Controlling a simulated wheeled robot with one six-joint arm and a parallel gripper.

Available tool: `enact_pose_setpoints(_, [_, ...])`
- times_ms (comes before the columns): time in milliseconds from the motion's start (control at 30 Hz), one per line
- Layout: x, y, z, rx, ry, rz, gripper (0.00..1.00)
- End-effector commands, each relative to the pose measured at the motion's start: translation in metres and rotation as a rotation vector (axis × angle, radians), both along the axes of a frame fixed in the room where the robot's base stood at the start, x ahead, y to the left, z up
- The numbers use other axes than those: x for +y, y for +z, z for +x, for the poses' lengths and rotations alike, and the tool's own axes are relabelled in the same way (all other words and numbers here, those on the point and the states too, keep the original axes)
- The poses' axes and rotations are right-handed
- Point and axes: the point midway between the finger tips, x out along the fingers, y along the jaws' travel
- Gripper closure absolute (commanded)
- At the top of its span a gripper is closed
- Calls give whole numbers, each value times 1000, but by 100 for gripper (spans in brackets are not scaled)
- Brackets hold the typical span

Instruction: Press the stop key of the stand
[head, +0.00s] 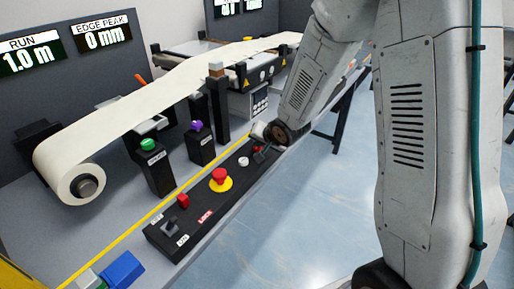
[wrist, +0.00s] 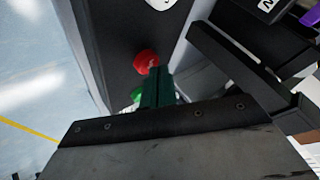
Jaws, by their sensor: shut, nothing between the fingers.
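The black key panel of the stand (head: 200,215) runs along the front edge of the bench. In the wrist view a red round key (wrist: 146,62), which looks like the stop key, sits between a white key (wrist: 160,3) and a green key (wrist: 136,95). My gripper (wrist: 160,76) is shut and empty, its dark green fingertips close beside the red key and partly over the green one. I cannot tell whether they touch. In the head view my gripper (head: 265,153) is low over the panel's far end, beyond the white key (head: 243,161); the red key (head: 256,149) is small there.
A red mushroom button on a yellow disc (head: 220,177), a red switch (head: 183,201) and a lever (head: 170,228) are nearer on the panel. Posts with a green knob (head: 149,145) and a purple knob (head: 197,126) stand behind. A web roll (head: 75,180) is at left.

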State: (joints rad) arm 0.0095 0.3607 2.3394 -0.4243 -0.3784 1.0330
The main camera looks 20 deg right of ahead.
Motion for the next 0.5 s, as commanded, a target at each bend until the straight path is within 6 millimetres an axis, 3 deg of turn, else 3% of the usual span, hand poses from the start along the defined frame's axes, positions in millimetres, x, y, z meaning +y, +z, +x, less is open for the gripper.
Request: enact_pose_setpoints(500, [0, -6, 0, 2, 1, 0, 100])
